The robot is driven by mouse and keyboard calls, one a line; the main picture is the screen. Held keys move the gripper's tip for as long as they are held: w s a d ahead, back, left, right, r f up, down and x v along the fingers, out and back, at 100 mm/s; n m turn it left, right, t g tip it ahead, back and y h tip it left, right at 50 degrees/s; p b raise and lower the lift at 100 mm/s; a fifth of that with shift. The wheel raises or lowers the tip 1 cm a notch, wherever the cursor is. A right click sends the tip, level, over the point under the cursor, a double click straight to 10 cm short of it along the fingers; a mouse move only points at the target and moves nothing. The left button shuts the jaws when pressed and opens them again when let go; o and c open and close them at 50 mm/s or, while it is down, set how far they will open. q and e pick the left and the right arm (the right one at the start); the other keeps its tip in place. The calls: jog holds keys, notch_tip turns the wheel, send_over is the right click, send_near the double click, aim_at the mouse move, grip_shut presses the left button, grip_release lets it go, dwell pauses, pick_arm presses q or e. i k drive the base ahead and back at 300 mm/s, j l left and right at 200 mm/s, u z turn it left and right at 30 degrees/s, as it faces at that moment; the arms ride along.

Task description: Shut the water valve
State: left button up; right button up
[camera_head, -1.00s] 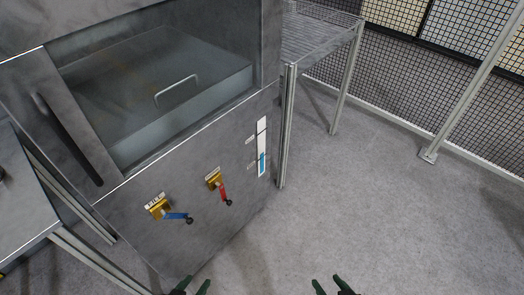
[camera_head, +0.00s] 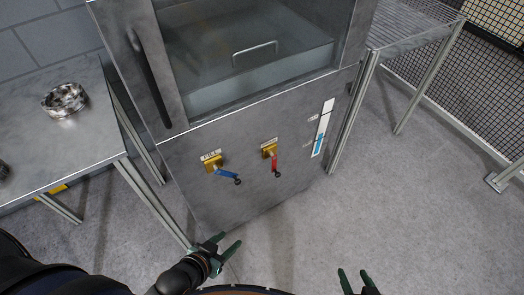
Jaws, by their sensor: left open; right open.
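Two valves sit on the front panel of a grey metal cabinet. The left valve has a brass body and a blue lever (camera_head: 226,174) slanting right and slightly down to a black knob. The right valve has a brass body and a red lever (camera_head: 275,164) pointing down to a black knob. My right gripper (camera_head: 354,275) is open and empty at the bottom edge, below and right of the red lever.
A level gauge (camera_head: 323,128) with a blue lower part is right of the valves. The cabinet door has a black handle (camera_head: 151,77). A metal table (camera_head: 95,146) with a metal dish (camera_head: 65,99) stands at left. A mesh fence is at right. The floor before the panel is clear.

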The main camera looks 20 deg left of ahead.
aim_at(218, 171)
jog(key=u, duration=0.85)
jog(key=i+j, duration=0.3)
jog(key=j, duration=0.15)
